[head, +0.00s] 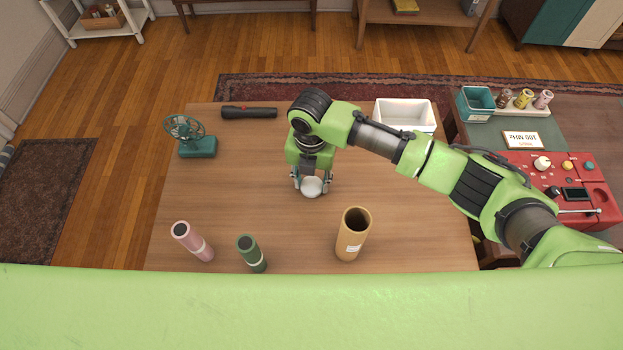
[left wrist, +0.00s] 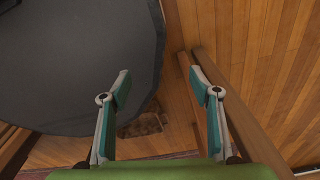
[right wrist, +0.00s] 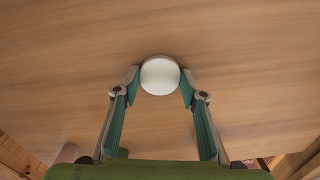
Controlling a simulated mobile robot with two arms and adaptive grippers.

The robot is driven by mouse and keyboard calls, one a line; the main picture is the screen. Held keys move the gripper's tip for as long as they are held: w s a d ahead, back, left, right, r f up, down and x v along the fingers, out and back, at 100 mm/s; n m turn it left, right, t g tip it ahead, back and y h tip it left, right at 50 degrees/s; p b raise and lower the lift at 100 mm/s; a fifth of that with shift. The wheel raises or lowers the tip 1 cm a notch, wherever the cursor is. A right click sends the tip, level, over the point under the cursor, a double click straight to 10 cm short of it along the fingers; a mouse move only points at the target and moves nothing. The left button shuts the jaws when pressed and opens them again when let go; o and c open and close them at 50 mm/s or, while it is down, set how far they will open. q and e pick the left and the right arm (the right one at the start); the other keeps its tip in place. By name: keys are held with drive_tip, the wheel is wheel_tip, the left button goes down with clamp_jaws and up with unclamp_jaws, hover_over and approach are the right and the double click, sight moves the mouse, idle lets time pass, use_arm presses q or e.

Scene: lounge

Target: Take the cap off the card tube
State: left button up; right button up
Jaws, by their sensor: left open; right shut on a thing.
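The card tube (head: 351,236) stands upright near the table's front edge, brown with a pale label. Its top is open and shows a dark inside. My right gripper (head: 312,184) is shut on a round white cap (head: 312,188), behind and to the left of the tube. In the right wrist view the cap (right wrist: 160,75) sits between the fingertips (right wrist: 160,84), over bare table. I cannot tell whether it touches the table. My left gripper (left wrist: 156,82) is open and empty in the left wrist view, and out of the head view.
A pink tube (head: 192,241) and a green tube (head: 251,253) stand at the front left. A green fan (head: 190,138) and a black flashlight (head: 249,112) are at the back left. A white bin (head: 405,113) stands at the back right. The table's middle left is clear.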

sight(311, 185)
drive_tip(key=o, duration=1)
drive_tip(key=shift+f, duration=0.1)
drive_tip(key=shift+o, duration=0.2)
wheel_tip(311, 185, up, 12)
drive_tip(key=shift+r, duration=0.2)
